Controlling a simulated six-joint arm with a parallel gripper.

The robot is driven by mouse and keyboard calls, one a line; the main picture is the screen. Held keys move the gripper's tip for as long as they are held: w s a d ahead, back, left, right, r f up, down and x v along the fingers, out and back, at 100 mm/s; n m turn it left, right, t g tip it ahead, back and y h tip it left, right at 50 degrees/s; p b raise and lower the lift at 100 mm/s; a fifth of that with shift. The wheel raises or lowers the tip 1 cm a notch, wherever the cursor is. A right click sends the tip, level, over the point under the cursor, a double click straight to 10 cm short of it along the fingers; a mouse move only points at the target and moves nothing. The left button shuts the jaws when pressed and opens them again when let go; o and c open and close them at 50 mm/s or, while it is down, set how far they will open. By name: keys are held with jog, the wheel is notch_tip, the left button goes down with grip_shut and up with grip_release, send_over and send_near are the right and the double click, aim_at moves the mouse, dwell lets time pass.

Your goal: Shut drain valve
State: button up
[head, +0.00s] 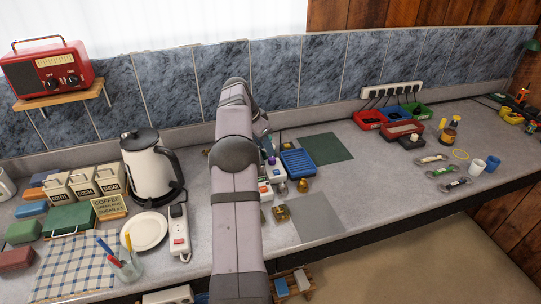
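My arm rises through the middle of the head view and bends down over the counter. My gripper (267,148) is a small dark shape partly behind the arm, and I cannot make out its fingers. Below it is a cluster of small white, red and brass-coloured parts, partly hidden by the arm. One brass-coloured fitting (303,185) stands just below the blue tray, and another (281,213) lies nearer the front edge. I cannot tell which part is the drain valve, or whether it is open or shut.
Left of my arm are a white kettle (149,170), a plate (144,231) and a power strip (179,232). Right are a blue ribbed tray (298,163), a green mat (326,148) and a grey mat (316,217).

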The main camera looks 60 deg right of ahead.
aim_at(272, 158)
jog(key=shift+p+x, duration=1.2)
jog(key=shift+x, duration=1.95)
grip_shut()
